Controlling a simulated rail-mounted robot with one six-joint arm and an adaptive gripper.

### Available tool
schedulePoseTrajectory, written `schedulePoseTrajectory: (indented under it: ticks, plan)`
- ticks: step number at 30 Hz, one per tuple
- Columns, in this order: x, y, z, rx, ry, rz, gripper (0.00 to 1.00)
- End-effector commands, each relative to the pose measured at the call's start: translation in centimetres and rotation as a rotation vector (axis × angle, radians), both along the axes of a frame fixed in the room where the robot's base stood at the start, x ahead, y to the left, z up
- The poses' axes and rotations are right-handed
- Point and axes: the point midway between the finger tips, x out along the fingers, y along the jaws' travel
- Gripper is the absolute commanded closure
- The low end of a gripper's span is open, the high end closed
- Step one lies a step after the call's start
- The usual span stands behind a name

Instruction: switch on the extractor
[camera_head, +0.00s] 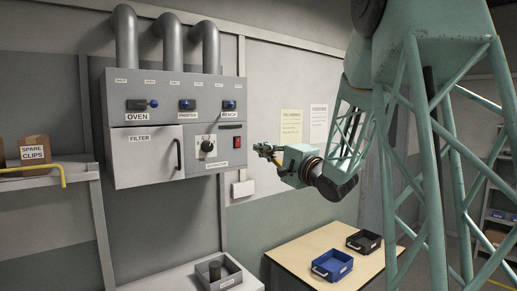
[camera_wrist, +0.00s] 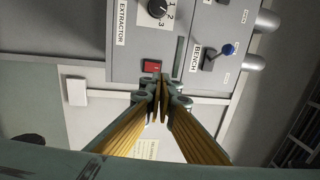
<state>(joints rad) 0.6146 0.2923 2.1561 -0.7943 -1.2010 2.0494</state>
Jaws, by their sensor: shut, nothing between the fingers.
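The extractor panel (camera_head: 215,165) is the lower right part of a grey wall unit with a black rotary knob (camera_head: 207,146) and a red switch (camera_head: 237,142). In the wrist view the knob (camera_wrist: 157,8) sits by the EXTRACTOR label (camera_wrist: 122,22), with numbers around it. The red switch (camera_wrist: 155,67) is just beyond my fingertips there. My gripper (camera_head: 262,150) is to the right of the panel, apart from it as far as I can tell. In the wrist view its fingers (camera_wrist: 157,82) are together and hold nothing. Whether the switch is on or off is unclear.
Levers with blue knobs for OVEN (camera_head: 153,103), PRINTER (camera_head: 185,104) and BENCH (camera_head: 229,105) line the unit's upper part. The FILTER door (camera_head: 145,155) has a protruding handle. A table (camera_head: 310,250) with blue (camera_head: 332,266) and black (camera_head: 364,241) bins stands below right.

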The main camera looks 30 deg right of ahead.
Motion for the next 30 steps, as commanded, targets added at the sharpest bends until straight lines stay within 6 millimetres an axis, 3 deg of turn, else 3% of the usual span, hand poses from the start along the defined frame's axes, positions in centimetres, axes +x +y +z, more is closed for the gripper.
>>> schedulePoseTrajectory:
  ticks: [30]
  plan:
    - [11.7, 1.4, 1.7, 0.0, 0.0, 0.0, 1.0]
